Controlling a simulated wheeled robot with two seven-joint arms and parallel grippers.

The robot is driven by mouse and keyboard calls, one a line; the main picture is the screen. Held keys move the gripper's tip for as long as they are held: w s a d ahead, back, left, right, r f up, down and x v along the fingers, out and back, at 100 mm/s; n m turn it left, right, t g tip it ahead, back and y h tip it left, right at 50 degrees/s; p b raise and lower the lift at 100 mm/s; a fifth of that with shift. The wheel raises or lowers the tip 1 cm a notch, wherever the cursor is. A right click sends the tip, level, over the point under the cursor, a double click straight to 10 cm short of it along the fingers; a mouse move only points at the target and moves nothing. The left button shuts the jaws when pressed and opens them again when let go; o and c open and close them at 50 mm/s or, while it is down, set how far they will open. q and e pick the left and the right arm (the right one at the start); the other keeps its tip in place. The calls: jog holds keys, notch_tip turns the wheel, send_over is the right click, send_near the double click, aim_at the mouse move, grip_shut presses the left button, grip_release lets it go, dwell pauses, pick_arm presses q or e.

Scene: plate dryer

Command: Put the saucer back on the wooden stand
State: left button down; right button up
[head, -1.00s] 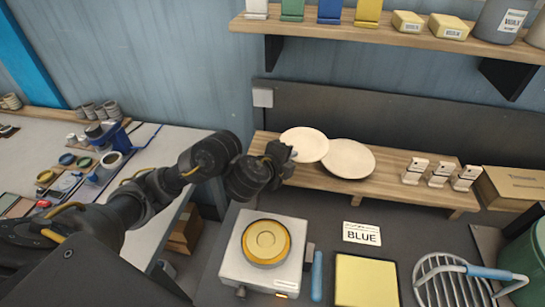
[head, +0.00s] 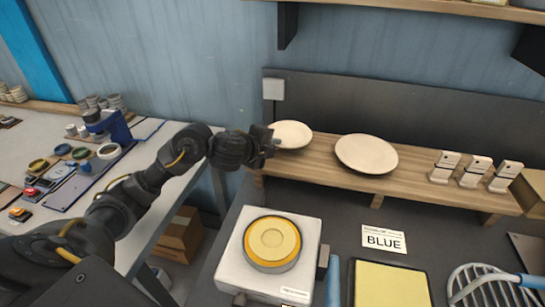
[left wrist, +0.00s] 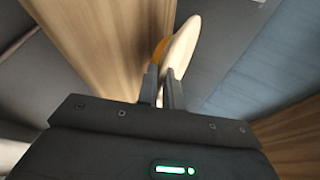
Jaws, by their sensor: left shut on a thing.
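My left gripper (head: 271,144) is shut on the rim of a pale cream saucer (head: 294,133), at the left end of the low wooden stand (head: 420,184) in the head view. In the left wrist view the saucer (left wrist: 183,46) shows nearly edge-on between the two fingers (left wrist: 163,88). I cannot tell whether its underside touches the stand. A larger cream plate (head: 366,153) lies on the stand to the right, with a gap between it and the saucer. My right gripper is not in view.
Several white domino-like blocks (head: 469,172) stand on the stand's right part. In front are a white device with a yellow round top (head: 272,242), a BLUE label (head: 384,239), a yellow pad (head: 390,284) and a wire rack (head: 492,287). A shelf overhangs above.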

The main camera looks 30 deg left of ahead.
aim_at(272, 162)
pick_arm(q)
jog(key=f, duration=0.1)
jog(key=f+b, duration=0.1)
jog(key=f, duration=0.1)
jog(key=shift+w+a+f, duration=0.15)
jog(key=shift+a+f, duration=0.1)
jog(key=shift+f, duration=0.15)
jog(key=shift+r, duration=0.1)
jog(key=c, duration=2)
grip_release()
jog(key=shift+f+b, duration=0.25)
jog(key=shift+b, duration=0.05)
jog(key=shift+o, duration=0.9)
jog(key=shift+r, duration=0.15)
